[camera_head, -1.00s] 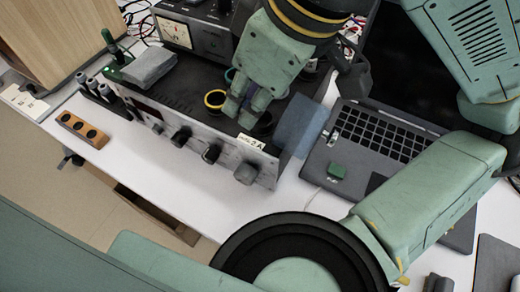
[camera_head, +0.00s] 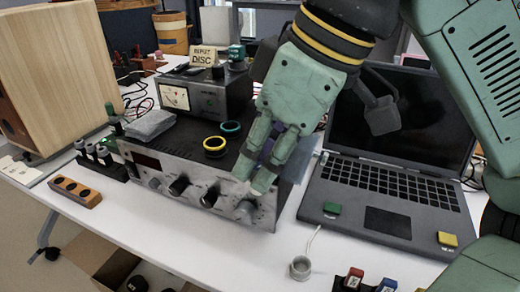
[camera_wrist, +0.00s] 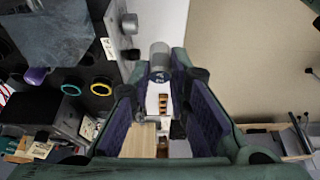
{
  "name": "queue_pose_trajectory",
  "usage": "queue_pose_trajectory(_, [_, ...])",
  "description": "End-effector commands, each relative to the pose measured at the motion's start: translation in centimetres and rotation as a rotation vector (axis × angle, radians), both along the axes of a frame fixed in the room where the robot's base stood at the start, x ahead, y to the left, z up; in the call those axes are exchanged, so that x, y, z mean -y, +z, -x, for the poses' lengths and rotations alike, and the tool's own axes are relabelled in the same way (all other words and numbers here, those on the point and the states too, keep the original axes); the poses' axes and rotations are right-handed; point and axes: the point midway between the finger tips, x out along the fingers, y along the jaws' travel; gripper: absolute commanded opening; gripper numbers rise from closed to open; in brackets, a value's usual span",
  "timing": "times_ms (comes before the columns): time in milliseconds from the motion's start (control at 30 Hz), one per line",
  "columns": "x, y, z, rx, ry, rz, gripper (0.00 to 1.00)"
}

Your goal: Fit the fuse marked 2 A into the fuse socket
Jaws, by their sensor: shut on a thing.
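My gripper (camera_head: 262,190) is at the front right of the grey amplifier (camera_head: 205,170), its fingers pointing down beside the control panel. The wrist view shows a grey cylindrical fuse (camera_wrist: 159,62) with a "2 A" mark between the finger pads, and the gripper is shut on it. A white label (camera_wrist: 108,48) lies on the amplifier's edge, left of the fuse. A grey round part (camera_head: 243,212) shows at the panel by the fingertips; I cannot tell if it is a knob or the fuse socket. No socket opening is visible, and my fingers hide part of the panel.
An open laptop (camera_head: 395,190) stands right of the amplifier. A wooden block with holes (camera_head: 76,191) and a black rack (camera_head: 100,160) stand left. A yellow ring (camera_head: 214,145) is on the amplifier.

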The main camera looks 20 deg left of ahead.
Motion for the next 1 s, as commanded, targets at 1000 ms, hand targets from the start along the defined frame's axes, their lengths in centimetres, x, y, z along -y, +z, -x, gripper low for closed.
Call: queue_pose_trajectory(1000, [-4.8,-4.8,-12.1,0.001,0.000,-0.001,0.00])
